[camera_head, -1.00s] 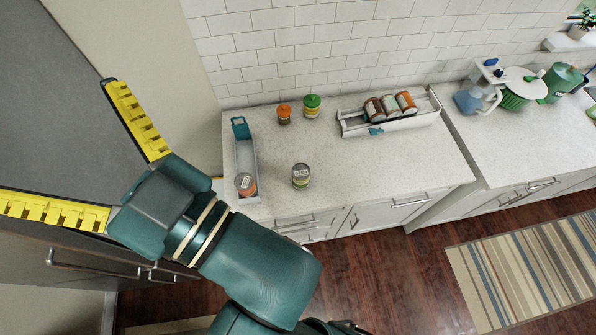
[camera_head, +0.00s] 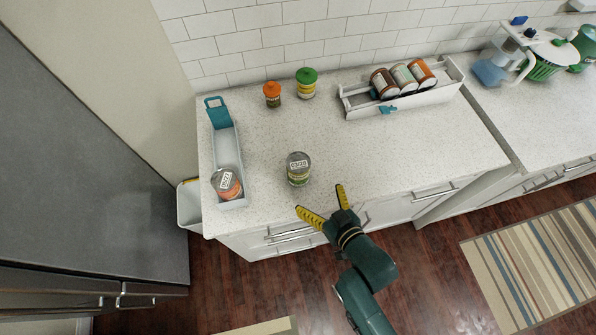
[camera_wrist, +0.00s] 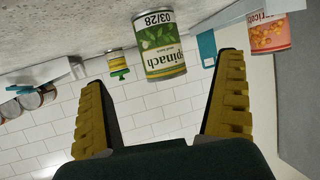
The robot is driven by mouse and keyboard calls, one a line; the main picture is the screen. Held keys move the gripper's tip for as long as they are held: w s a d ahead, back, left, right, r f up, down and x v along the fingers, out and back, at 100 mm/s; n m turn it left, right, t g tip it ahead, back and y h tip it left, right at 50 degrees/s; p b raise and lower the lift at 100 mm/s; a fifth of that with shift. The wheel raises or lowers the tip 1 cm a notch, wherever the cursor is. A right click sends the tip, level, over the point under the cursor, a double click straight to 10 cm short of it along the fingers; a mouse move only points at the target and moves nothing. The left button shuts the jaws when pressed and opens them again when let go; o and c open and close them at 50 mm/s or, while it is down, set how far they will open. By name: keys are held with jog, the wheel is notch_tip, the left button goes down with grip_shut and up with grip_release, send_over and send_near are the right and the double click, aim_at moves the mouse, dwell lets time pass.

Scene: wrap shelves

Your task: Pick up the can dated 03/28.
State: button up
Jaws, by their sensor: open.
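The can dated 03/28 (camera_head: 298,170) stands upright on the white speckled counter (camera_head: 370,150), near its front edge. My gripper (camera_head: 321,200) is open and empty in front of the counter edge, just short of the can. In the wrist view the can sits beyond and between the spread yellow fingers (camera_wrist: 165,105), not touching them.
The white left holder (camera_head: 226,150) has a teal end. An orange-topped jar (camera_head: 272,95) and a green-topped jar (camera_head: 306,83) stand behind. A white rack (camera_head: 435,97) holds several cans at the back right. The middle counter is clear.

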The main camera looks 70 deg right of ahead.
aim_at(303, 180)
jog(key=x, duration=0.8)
jog(key=shift+f+b, duration=0.1)
jog(key=shift+b, duration=0.25)
jog(key=x, duration=0.5)
jog(key=shift+d, duration=0.15)
jog(key=shift+s, duration=0.1)
jog(key=shift+c, duration=0.4)
jog(key=c, duration=1.2)
